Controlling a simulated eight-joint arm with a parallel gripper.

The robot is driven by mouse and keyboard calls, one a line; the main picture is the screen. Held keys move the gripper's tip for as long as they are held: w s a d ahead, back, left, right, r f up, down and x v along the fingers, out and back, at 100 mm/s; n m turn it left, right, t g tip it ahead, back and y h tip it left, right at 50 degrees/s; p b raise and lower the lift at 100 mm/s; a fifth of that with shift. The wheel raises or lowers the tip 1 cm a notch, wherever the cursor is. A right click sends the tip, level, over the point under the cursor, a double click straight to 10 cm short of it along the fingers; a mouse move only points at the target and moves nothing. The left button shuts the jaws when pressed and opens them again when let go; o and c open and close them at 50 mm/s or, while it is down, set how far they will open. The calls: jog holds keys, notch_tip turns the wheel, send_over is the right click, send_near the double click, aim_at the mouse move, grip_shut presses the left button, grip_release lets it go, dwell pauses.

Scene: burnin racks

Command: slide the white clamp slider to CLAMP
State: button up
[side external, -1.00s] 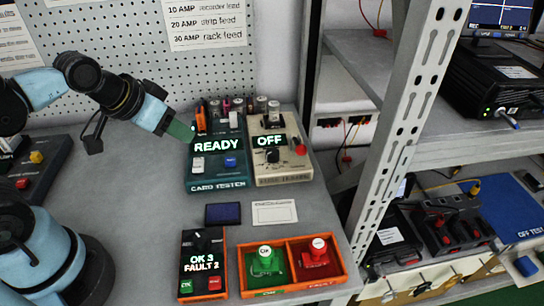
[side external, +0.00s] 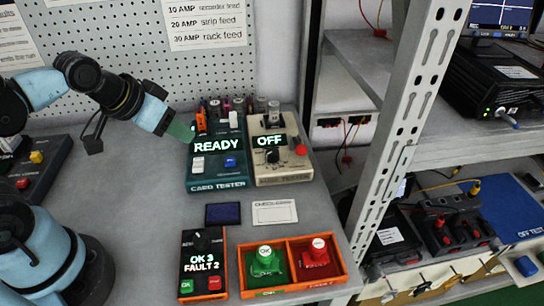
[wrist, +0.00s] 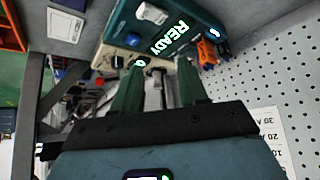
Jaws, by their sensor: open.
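The teal card tester (side external: 217,184) stands on the bench with its display lit READY. A small white block (side external: 233,119) near its upper right edge looks like the clamp slider; its label is too small to read. A white key (side external: 198,163) and a blue key (side external: 230,161) sit on its lower face. My gripper (side external: 186,131) is by the tester's upper left edge, left of the white block and apart from it. In the wrist view, my gripper (wrist: 160,66) has its green fingers spread with nothing held, and the tester (wrist: 205,25) shows beyond them.
A cream tester (side external: 286,170) reading OFF stands close on the right, with several cylinders behind. A control box (side external: 203,252) and an orange two-part tray (side external: 345,272) are in front. A rack post (side external: 395,150) rises at right.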

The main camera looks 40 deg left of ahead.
jog(key=shift+o, duration=0.4)
jog(key=w+a+r+m+g, duration=0.1)
jog(key=w+r+m+g, duration=0.3)
jog(key=w, duration=0.5)
jog(key=m+g, duration=0.3)
jog(key=m, duration=0.2)
send_over(232, 113)
notch_tip(232, 113, down, 2)
notch_tip(232, 113, down, 12)
jog(key=shift+d+r, duration=0.1)
jog(key=shift+r, duration=0.1)
jog(key=shift+c, duration=0.2)
grip_shut()
